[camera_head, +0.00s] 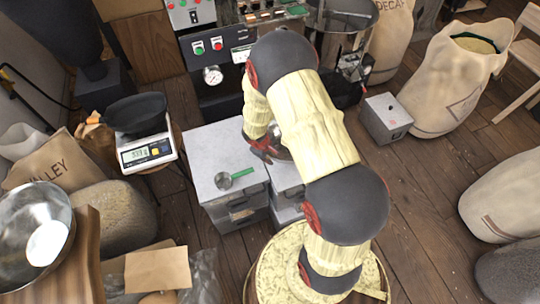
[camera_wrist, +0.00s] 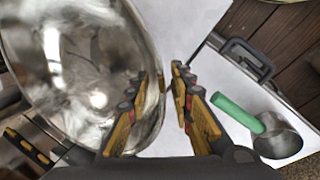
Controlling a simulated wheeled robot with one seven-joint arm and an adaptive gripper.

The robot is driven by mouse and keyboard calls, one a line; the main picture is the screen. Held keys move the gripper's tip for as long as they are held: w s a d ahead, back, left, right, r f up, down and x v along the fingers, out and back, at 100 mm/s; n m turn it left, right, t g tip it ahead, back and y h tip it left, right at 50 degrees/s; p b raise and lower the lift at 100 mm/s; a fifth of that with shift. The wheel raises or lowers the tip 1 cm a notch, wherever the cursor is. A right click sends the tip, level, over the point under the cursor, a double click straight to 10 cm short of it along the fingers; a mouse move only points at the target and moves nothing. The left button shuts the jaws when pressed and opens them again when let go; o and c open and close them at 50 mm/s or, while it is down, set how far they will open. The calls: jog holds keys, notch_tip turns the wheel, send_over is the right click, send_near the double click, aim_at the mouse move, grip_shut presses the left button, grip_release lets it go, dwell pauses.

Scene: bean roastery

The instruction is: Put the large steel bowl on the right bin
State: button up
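A steel bowl shows big and shiny in the wrist view (camera_wrist: 75,65), left of the fingers. In the head view only a bit of this bowl (camera_head: 283,141) shows above the right bin (camera_head: 286,178), mostly behind my arm. Whether it rests on the bin is hidden. My gripper (camera_wrist: 170,72) is at its rim, with one finger over the bowl and the other outside it. A narrow gap with pale surface shows between the fingertips. In the head view the gripper (camera_head: 262,150) is partly hidden. Another large steel bowl (camera_head: 58,212) sits on a wooden surface at lower left.
The left bin (camera_head: 215,152) holds a small metal scoop with a green handle (camera_head: 240,174), close to the outer finger in the wrist view (camera_wrist: 280,140). A scale with a black pan (camera_head: 146,152) stands left. A grey box (camera_head: 385,118) and sacks stand right.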

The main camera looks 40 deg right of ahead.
jog(key=s+a+r+m+t+p, duration=0.1)
jog(key=a+r+p, duration=0.2)
jog(key=r, duration=1.1)
jog(key=a+r+m+p, duration=0.1)
jog(key=a+r+p, duration=0.15)
jog(key=r, duration=1.05)
jog(key=s+a+r+m+t+y, duration=0.1)
jog(key=s+a+r, duration=0.4)
jog(key=s+r, duration=0.4)
jog(key=s+a+r+m+t+y, duration=0.1)
jog(key=s+a+r+t+y, duration=0.1)
jog(key=s+a+r, duration=0.4)
jog(key=v, duration=0.7)
jog(key=shift+a+r, duration=0.2)
jog(key=shift+r, duration=0.05)
